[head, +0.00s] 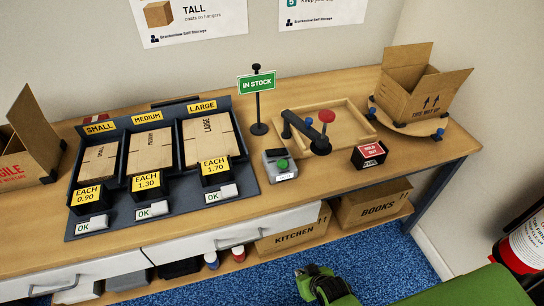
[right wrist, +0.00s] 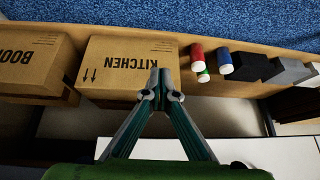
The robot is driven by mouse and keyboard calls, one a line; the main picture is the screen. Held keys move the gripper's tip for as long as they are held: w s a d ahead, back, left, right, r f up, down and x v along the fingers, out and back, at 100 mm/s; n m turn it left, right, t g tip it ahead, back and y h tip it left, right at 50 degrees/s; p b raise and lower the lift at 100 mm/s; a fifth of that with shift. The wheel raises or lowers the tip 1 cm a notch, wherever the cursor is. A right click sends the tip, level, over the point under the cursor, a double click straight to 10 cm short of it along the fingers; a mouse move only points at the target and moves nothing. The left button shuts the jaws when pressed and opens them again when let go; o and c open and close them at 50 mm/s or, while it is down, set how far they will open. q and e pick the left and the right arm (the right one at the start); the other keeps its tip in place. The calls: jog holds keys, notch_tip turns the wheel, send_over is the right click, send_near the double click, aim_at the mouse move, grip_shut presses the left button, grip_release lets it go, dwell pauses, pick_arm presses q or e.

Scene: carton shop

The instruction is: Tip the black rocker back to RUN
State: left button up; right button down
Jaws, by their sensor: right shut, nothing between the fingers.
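A small grey control box (head: 279,164) stands on the bench right of the carton display. It has a green button (head: 282,164) and a dark piece (head: 274,153) on top, which may be the black rocker; its tilt is too small to tell. My right gripper (head: 318,284) is low in front of the bench, over the blue floor and well away from the box. In the right wrist view its fingers (right wrist: 160,86) are shut together and empty, with the lower shelf behind them. The control box is not in the right wrist view. My left gripper is not in view.
A wooden tray (head: 349,110) with a black arm and red knob is behind the box. A SOLD OUT block (head: 369,154), an IN STOCK sign (head: 257,84) and a carton display (head: 150,210) flank it. KITCHEN (head: 294,236) and BOOKS (head: 376,207) cartons sit below.

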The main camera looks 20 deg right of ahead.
aim_at(275, 161)
jog(key=w+r+t, duration=0.1)
jog(key=w+r, duration=0.2)
jog(key=r, duration=0.4)
jog(key=w+r+t+b, duration=0.1)
jog(key=w+r, duration=0.3)
jog(key=r, duration=0.4)
jog(key=w+a+r+t+b, duration=0.1)
jog(key=w+r+t, duration=0.1)
jog(key=r, duration=0.5)
jog(key=shift+w+r+m, duration=0.15)
jog(key=shift+w+r, duration=0.05)
jog(key=shift+w, duration=0.25)
jog(key=shift+w+r+m, duration=0.15)
jog(key=shift+w, duration=0.3)
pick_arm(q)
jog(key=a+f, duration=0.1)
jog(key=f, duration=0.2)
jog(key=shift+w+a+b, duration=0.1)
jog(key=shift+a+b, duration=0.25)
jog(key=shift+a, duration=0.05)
pick_arm(e)
jog(key=w+d+r+m+t, duration=0.1)
jog(key=w+r+t, duration=0.3)
jog(key=r, duration=0.9)
jog(key=w, duration=0.3)
jog(key=shift+w+d+t, duration=0.15)
jog(key=shift+w+t, duration=0.25)
